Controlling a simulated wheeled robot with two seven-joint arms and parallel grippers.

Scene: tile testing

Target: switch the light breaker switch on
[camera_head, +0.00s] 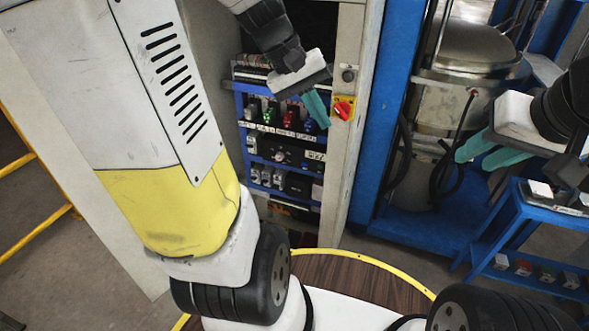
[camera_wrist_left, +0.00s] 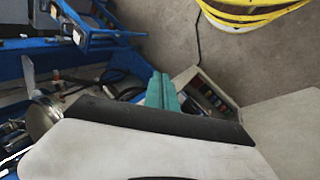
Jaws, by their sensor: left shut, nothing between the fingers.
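An open grey cabinet (camera_head: 345,190) holds rows of breakers and switches on blue shelves. The upper row (camera_head: 270,114) has dark, green, red and blue parts above a white label strip too small to read. I cannot tell which one is the light breaker switch. A red rotary switch on a yellow plate (camera_head: 343,108) sits on the cabinet's right frame. My left gripper (camera_head: 316,109) is shut and empty, its teal fingers beside the red switch and in front of the row's right end. Its fingers also show together in the left wrist view (camera_wrist_left: 162,92). My right gripper (camera_head: 488,151) is open and empty, well right of the cabinet.
A round black knob (camera_head: 348,75) is above the red switch. A blue frame with a metal tank (camera_head: 478,50) stands right of the cabinet. A blue cart (camera_head: 503,235) carrying small boxes is at the lower right. Yellow rails (camera_head: 32,155) are at the far left.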

